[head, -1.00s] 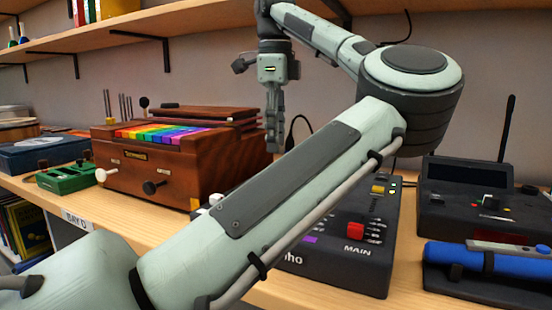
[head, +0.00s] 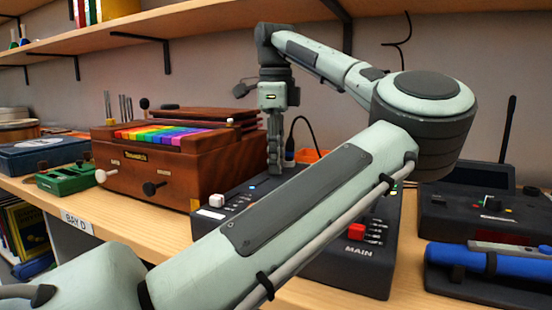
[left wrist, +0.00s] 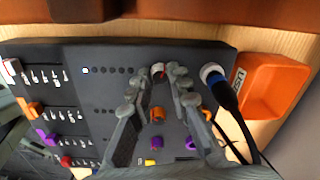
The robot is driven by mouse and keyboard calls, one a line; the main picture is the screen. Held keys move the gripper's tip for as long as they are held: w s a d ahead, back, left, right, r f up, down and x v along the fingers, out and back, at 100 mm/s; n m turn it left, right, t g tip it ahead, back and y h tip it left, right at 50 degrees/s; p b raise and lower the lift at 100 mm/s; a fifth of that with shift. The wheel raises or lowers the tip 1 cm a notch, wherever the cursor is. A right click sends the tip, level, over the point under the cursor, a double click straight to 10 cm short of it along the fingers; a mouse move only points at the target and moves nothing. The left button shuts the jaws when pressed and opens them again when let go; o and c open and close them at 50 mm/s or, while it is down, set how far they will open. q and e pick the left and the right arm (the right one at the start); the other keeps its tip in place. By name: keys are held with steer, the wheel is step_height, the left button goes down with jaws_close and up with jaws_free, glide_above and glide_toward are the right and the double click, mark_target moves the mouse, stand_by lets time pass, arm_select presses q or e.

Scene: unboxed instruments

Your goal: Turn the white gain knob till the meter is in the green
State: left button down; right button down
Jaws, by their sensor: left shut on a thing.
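A black mixer (head: 335,268) marked MAIN lies on the bench, partly hidden behind my left arm. My left gripper (head: 275,168) points straight down over its far part. In the left wrist view the gripper (left wrist: 159,72) is shut on a small whitish knob (left wrist: 158,69) with a red mark, at the top of a knob column; the fingers cover part of it. Left of it is the meter, a row of small round lamps (left wrist: 103,70). Only its leftmost lamp is lit, blue; it also shows in the head view (head: 252,187). My right gripper is not in view.
Beside the knob stands a white-and-blue plug (left wrist: 212,73) with a black cable. An orange open bin (left wrist: 268,88) lies beyond it. An orange knob (left wrist: 157,114) and purple knobs sit close below. A wooden box (head: 180,170) with rainbow keys stands left of the mixer.

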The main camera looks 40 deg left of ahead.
arm_select(q)
steer(key=shift+m, duration=0.3)
steer(key=m, duration=0.3)
steer(key=shift+m, duration=0.4)
steer(key=m, duration=0.4)
steer(key=shift+m, duration=0.3)
stand_by(0.3)
steer(key=c, duration=1.4)
jaws_free()
steer(key=shift+r, duration=0.1)
steer(key=r, duration=1.2)
steer(key=shift+s+a, duration=0.1)
steer(key=shift+s, duration=0.15)
